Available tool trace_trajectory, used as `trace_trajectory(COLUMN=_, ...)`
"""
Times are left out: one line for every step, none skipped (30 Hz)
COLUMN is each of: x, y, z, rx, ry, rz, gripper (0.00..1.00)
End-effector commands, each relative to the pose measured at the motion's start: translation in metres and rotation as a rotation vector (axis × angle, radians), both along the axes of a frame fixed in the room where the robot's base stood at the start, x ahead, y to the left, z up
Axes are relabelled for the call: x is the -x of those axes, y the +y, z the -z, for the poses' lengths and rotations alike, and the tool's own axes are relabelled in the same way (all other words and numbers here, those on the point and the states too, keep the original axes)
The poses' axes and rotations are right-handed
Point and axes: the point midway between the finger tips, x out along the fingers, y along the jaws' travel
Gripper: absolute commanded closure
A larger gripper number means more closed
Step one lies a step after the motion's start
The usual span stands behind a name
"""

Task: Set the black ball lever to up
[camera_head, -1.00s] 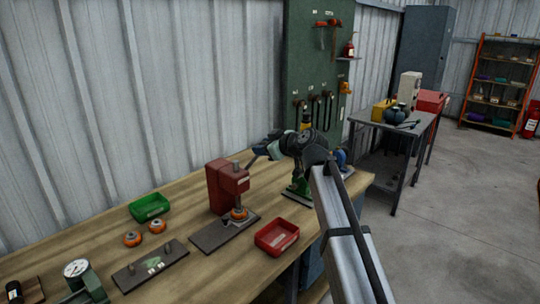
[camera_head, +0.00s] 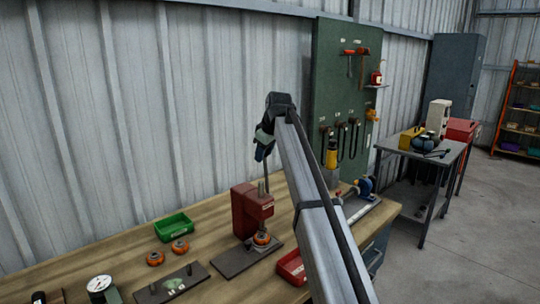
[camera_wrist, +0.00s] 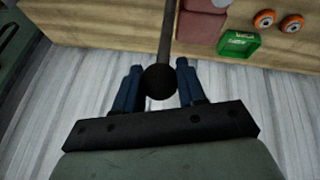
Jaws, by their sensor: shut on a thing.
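The black ball (camera_wrist: 160,81) sits at the end of a thin dark rod and lies between the blue fingers of my gripper (camera_wrist: 158,76) in the wrist view. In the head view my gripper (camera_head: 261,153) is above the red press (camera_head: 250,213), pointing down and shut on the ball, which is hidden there. The lever's rod (camera_head: 266,177) stands nearly upright between the press and my fingers. The press stands on a dark base plate (camera_head: 235,259) on the wooden bench.
A green bin (camera_head: 173,228) and orange-rimmed rings (camera_head: 156,258) lie left of the press. A red bin (camera_head: 290,266) is to its right, partly behind my arm. A dial gauge (camera_head: 99,285) is at front left. The corrugated wall (camera_head: 150,120) rises behind the bench.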

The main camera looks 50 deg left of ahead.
Motion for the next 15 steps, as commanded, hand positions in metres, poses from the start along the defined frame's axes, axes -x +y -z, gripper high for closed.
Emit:
trace_trajectory(x=0.000, y=0.007, z=-0.001, rx=-0.008, ry=-0.001, rz=-0.002, gripper=1.00)
trace_trajectory(x=0.000, y=0.008, z=-0.001, rx=-0.009, ry=-0.002, rz=-0.002, gripper=1.00)
trace_trajectory(x=0.000, y=0.010, z=-0.001, rx=-0.009, ry=-0.001, rz=-0.002, gripper=1.00)
trace_trajectory(x=0.000, y=0.011, z=-0.001, rx=-0.010, ry=-0.001, rz=-0.002, gripper=1.00)
trace_trajectory(x=0.000, y=0.012, z=0.000, rx=-0.010, ry=-0.001, rz=-0.002, gripper=1.00)
trace_trajectory(x=0.000, y=0.014, z=0.000, rx=-0.010, ry=-0.001, rz=-0.002, gripper=1.00)
trace_trajectory(x=0.000, y=0.014, z=0.000, rx=-0.011, ry=-0.001, rz=-0.002, gripper=1.00)
trace_trajectory(x=0.000, y=0.015, z=0.000, rx=-0.011, ry=-0.001, rz=-0.002, gripper=1.00)
trace_trajectory(x=0.000, y=0.016, z=0.000, rx=-0.012, ry=-0.001, rz=-0.002, gripper=1.00)
trace_trajectory(x=0.000, y=0.016, z=0.000, rx=-0.012, ry=-0.001, rz=-0.002, gripper=1.00)
trace_trajectory(x=0.000, y=0.017, z=0.001, rx=-0.012, ry=-0.001, rz=-0.002, gripper=1.00)
trace_trajectory(x=0.000, y=0.017, z=0.001, rx=-0.013, ry=-0.001, rz=-0.002, gripper=1.00)
trace_trajectory(x=0.000, y=0.017, z=0.001, rx=-0.013, ry=-0.001, rz=-0.002, gripper=1.00)
trace_trajectory(x=0.000, y=0.018, z=0.001, rx=-0.013, ry=0.000, rz=-0.003, gripper=1.00)
trace_trajectory(x=0.000, y=0.018, z=0.001, rx=-0.013, ry=0.000, rz=-0.003, gripper=1.00)
